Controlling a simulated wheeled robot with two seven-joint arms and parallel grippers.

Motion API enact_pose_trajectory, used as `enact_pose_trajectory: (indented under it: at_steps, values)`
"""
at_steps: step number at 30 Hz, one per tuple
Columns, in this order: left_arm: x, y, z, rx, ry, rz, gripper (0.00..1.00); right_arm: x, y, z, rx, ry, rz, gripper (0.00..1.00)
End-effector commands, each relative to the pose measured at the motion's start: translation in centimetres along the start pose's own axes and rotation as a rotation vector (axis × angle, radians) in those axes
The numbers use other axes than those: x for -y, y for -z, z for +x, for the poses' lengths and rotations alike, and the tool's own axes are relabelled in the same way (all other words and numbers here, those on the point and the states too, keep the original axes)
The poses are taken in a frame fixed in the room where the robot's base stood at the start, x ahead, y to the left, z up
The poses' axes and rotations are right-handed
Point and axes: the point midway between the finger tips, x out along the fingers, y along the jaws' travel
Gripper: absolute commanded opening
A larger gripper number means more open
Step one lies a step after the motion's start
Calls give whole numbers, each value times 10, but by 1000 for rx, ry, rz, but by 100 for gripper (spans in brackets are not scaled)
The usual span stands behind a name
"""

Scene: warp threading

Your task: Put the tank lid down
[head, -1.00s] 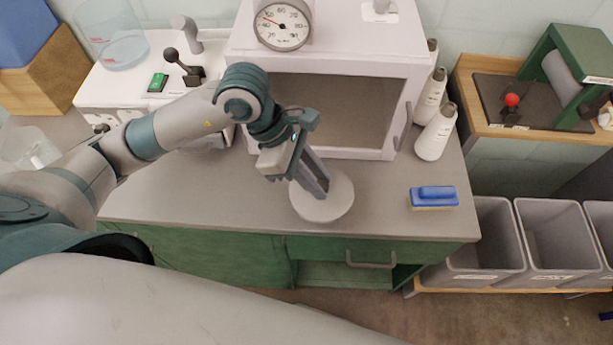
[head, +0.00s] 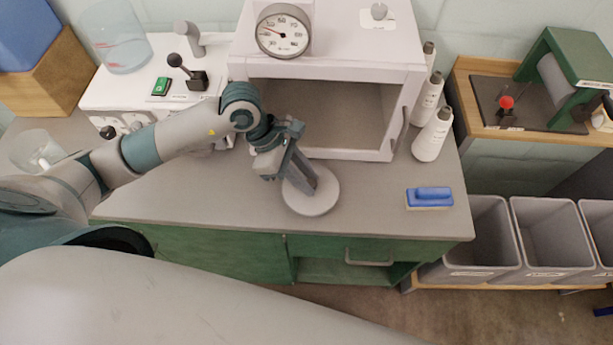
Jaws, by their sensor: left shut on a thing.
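The tank lid (head: 318,199) is a pale round disc in the head view, over the grey counter in front of the white cabinet. My left gripper (head: 302,184) points down at it and is shut on it near its upper left part. The fingers hide the grip point. The lid looks at or close above the counter top; I cannot tell whether it touches. My right gripper is not in view.
The grey counter (head: 230,205) is clear around the lid. A blue brush (head: 429,197) lies to the right. White bottles (head: 433,136) stand beside the cabinet (head: 345,154). A clear round tank (head: 115,42) stands at the upper left. Grey bins (head: 543,240) are at the right.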

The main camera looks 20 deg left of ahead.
Motion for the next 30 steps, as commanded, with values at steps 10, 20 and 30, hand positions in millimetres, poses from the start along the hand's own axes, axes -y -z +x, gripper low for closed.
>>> enact_pose_trajectory:
  at_steps: [10,20,30]
  values:
    - [0,6,10,0,-2,1,0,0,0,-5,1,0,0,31]
    - [0,7,11,-1,-1,0,40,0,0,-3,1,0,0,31]
    - [0,6,10,-1,-1,0,40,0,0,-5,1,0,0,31]
